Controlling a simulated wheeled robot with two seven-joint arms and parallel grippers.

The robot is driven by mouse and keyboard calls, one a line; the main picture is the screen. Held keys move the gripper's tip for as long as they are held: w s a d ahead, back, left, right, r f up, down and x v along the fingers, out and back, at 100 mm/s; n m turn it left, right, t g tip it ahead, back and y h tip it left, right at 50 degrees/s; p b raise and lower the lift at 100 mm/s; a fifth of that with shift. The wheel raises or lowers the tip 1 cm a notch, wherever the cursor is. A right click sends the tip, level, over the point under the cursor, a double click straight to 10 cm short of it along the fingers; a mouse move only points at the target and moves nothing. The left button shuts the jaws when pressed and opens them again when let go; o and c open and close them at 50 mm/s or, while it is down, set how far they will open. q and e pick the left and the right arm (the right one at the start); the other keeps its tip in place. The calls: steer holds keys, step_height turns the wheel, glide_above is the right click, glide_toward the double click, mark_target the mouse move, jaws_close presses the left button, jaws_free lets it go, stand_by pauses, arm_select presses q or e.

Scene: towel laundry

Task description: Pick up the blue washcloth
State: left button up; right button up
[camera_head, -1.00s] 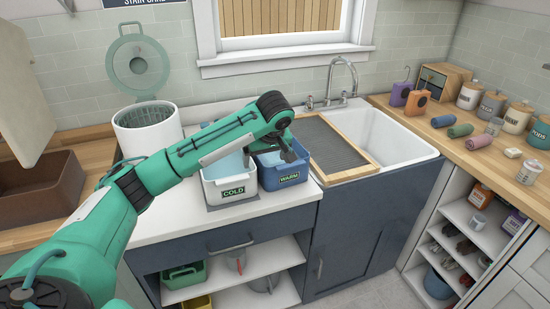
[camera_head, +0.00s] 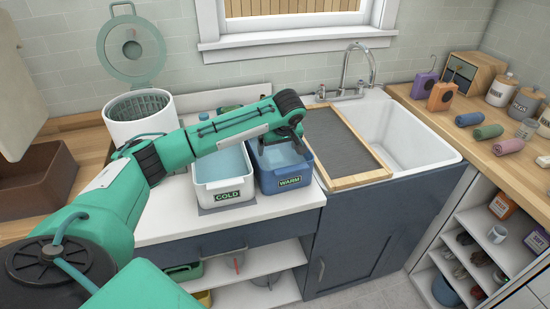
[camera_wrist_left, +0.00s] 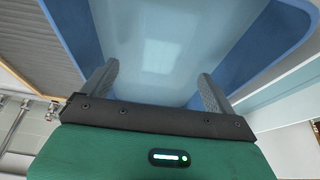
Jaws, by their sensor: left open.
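A blue rolled cloth (camera_head: 469,118), which looks like the blue washcloth, lies on the wooden counter at the right. A green roll (camera_head: 488,131) and a pink roll (camera_head: 508,146) lie beside it. My left gripper (camera_head: 298,142) is far to its left, above the blue WARM tub (camera_head: 290,182). In the left wrist view the gripper (camera_wrist_left: 160,84) is open, with nothing between its fingers, and faces down over the tub's pale blue water (camera_wrist_left: 165,45). I see no cloth in that water. My right gripper is out of view.
The white COLD tub (camera_head: 223,191) stands left of the WARM tub. A wood-framed ribbed board (camera_head: 345,145) and the sink (camera_head: 408,135) lie between the tubs and the right counter. Bottles (camera_head: 441,96) and jars (camera_head: 525,103) stand behind the rolls.

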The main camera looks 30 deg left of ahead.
mark_target(275, 157)
arm_select(q)
steer(key=shift+p+x, duration=0.35)
steer(key=shift+x, duration=0.7)
steer(key=p+x, duration=0.1)
steer(key=x, duration=0.2)
steer(key=shift+w+a+f, duration=0.15)
steer(key=shift+a+f, duration=0.05)
steer(key=shift+w+a+f, duration=0.1)
steer(key=shift+f, duration=0.15)
steer(key=shift+c, duration=0.6)
steer(key=c, duration=1.1)
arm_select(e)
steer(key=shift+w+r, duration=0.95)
